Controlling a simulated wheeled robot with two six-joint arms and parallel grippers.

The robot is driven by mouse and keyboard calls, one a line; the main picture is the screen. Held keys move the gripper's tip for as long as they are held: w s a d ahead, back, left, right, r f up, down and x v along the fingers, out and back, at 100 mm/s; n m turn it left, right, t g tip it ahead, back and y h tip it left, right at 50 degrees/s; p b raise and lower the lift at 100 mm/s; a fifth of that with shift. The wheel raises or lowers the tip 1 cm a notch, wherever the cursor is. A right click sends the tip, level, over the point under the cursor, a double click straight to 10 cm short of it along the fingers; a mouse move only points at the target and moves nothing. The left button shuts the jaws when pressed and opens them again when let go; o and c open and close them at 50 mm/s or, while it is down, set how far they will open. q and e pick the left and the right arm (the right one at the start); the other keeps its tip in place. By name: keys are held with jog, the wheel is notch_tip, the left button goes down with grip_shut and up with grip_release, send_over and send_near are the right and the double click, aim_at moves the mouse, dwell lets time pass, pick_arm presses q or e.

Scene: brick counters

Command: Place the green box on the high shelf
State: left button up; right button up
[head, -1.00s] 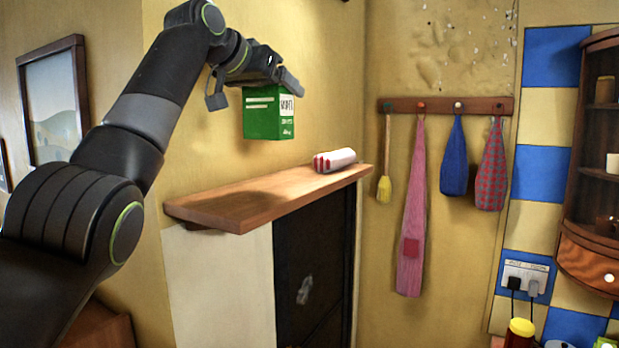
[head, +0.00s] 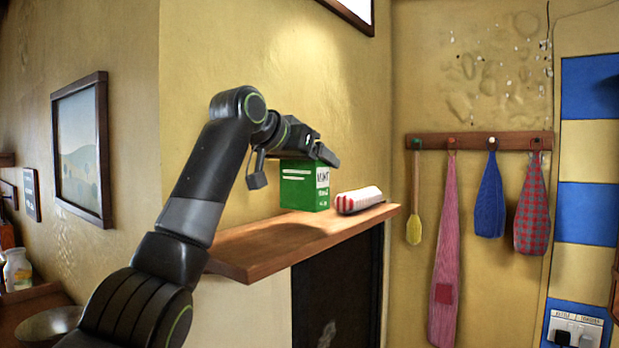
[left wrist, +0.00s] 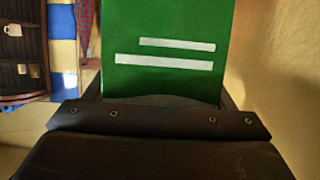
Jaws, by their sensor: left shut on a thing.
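My left gripper (head: 312,158) is shut on the upper part of the green box (head: 303,190), reaching it from the left. The box is upright, with white lettering, and its bottom is at the top of the high wooden shelf (head: 268,252); I cannot tell whether it rests on it or hangs just above. In the left wrist view the box (left wrist: 165,30) fills the middle, in front of the gripper (left wrist: 162,103); the fingertips are hidden. My right gripper is not in view.
A red-and-white striped bundle (head: 360,199) lies on the shelf just right of the box. The shelf's near left part is bare. A peg rack (head: 480,142) with cloths hangs on the wall to the right. A framed picture (head: 80,150) hangs left.

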aim_at(308, 177)
pick_arm(q)
jog(key=shift+s+a+f+p, duration=0.15)
jog(key=shift+s+f+p, duration=0.05)
jog(key=shift+f, duration=0.45)
jog(key=shift+s+a+f+p, duration=0.1)
jog(key=shift+s+f+p, duration=0.05)
jog(key=shift+f, duration=0.45)
jog(key=shift+w+f, duration=0.15)
jog(key=shift+f, duration=0.25)
jog(key=shift+d, duration=0.15)
jog(key=shift+f, duration=0.15)
jog(key=o, duration=1)
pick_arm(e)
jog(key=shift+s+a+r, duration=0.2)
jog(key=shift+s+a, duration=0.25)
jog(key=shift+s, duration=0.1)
